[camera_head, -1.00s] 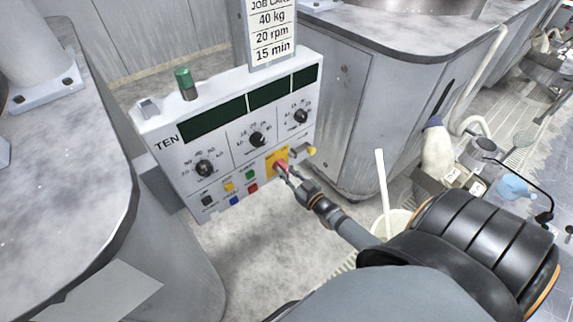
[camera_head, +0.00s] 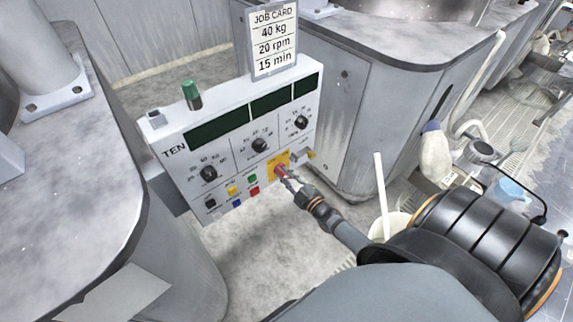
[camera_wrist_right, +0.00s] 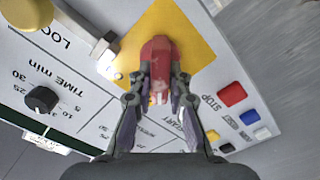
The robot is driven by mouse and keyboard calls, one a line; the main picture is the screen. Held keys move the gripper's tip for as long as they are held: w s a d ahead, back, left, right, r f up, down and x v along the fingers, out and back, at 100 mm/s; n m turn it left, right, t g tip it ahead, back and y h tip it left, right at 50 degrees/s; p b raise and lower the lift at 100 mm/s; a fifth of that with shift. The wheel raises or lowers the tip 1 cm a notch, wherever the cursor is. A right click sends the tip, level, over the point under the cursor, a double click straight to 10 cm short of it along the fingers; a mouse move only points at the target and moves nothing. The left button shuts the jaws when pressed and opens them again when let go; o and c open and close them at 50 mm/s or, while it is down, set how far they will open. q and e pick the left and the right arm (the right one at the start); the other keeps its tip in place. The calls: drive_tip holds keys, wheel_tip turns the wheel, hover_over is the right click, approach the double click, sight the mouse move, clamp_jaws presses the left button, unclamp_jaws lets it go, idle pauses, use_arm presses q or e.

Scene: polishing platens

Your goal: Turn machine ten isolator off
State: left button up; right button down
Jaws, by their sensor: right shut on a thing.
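The machine TEN control panel (camera_head: 232,173) is a white box with dark displays, knobs and several coloured buttons. Its isolator is a red handle (camera_head: 281,169) on a yellow plate (camera_head: 270,168) at the panel's lower right. My right gripper (camera_head: 287,176) is at the isolator, its fingers shut on the red handle. In the right wrist view the red handle (camera_wrist_right: 159,62) stands between the two fingertips (camera_wrist_right: 160,88), over the yellow plate (camera_wrist_right: 195,38). The fingers hide part of the handle and the marks near it. My left gripper is not in view.
A job card (camera_head: 273,42) stands above the panel. A metal piece with a yellow end (camera_wrist_right: 35,14) sticks out beside the isolator. Grey machine bodies stand left (camera_head: 75,150) and right (camera_head: 350,100). A bucket (camera_head: 388,226) with a white stick is right of my arm.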

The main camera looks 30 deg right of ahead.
idle(0.4)
drive_tip(key=c, duration=1.3)
unclamp_jaws()
drive_tip(key=shift+s, duration=0.15)
drive_tip(key=s, duration=1.1)
drive_tip(key=shift+s+d, duration=0.35)
drive_tip(key=shift+d, duration=0.05)
